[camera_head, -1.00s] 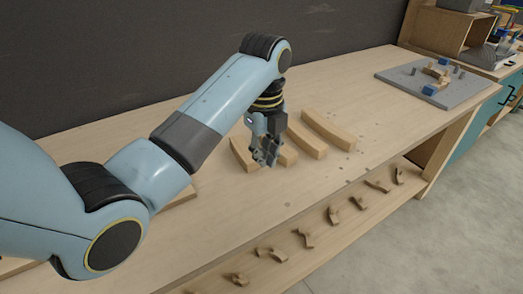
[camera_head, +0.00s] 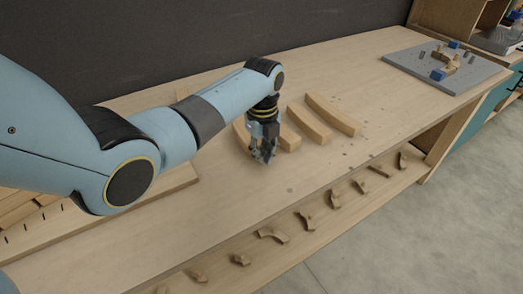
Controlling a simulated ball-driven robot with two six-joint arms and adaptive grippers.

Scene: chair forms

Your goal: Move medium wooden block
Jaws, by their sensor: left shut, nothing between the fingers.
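Several curved wooden blocks lie side by side on the workbench (camera_head: 215,215). The rightmost, longest-looking block (camera_head: 333,114) and the block beside it (camera_head: 309,124) show clearly. Another block (camera_head: 289,138) is partly hidden by my left gripper (camera_head: 264,159), and a further block (camera_head: 240,134) shows only in part behind it. I cannot tell which one is the medium block. My left gripper points down, shut and empty, in front of the near ends of the left blocks. Whether it touches one is unclear. My right gripper is out of view.
A grey board (camera_head: 443,68) with pegs and small parts lies at the bench's far right. A lower shelf (camera_head: 335,219) along the front holds several small curved pieces. A wooden tray (camera_head: 105,215) sits at the left. A dark wall stands behind; bench around the blocks is clear.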

